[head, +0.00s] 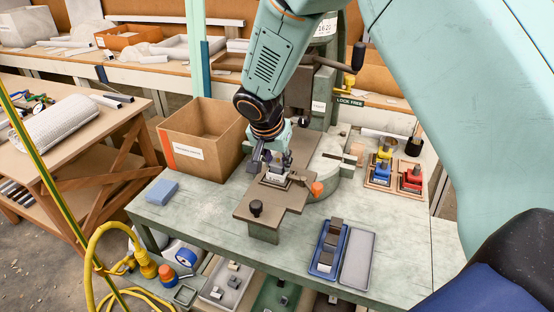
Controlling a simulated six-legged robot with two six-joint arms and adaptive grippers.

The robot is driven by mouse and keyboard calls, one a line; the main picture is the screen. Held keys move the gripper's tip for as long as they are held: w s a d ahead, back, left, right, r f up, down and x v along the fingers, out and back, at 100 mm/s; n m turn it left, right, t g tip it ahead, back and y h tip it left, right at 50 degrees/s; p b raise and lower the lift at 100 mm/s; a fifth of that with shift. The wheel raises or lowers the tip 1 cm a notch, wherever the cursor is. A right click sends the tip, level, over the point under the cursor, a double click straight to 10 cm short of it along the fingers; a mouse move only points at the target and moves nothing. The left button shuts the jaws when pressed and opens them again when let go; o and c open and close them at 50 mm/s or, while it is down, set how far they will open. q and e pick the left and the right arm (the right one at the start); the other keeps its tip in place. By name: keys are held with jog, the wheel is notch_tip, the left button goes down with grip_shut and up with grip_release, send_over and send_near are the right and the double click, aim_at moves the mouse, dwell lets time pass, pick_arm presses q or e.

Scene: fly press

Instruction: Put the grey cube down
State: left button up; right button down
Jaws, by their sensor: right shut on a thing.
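My right gripper (271,160) reaches down from the top of the head view to the brown metal plate (245,205) of the press. It is shut on the grey cube (277,168), which is small and mostly hidden by the fingers. The cube is just above or on a small pale labelled block (275,180) on the plate; I cannot tell whether they touch. My left gripper is not in view.
An open cardboard box (203,135) stands left of the press (330,165). A blue sponge (162,192) lies at the bench's left. A blue tray (328,245) with grey blocks and a grey tray (358,260) lie in front.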

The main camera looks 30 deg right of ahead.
jog(key=shift+w+d, duration=0.1)
jog(key=shift+f, duration=0.1)
jog(key=c, duration=1.2)
grip_release()
jog(key=shift+o, duration=1)
jog(key=shift+r, duration=0.2)
jog(key=p+v, duration=0.1)
jog(key=v, duration=1.1)
jog(key=shift+p, duration=0.35)
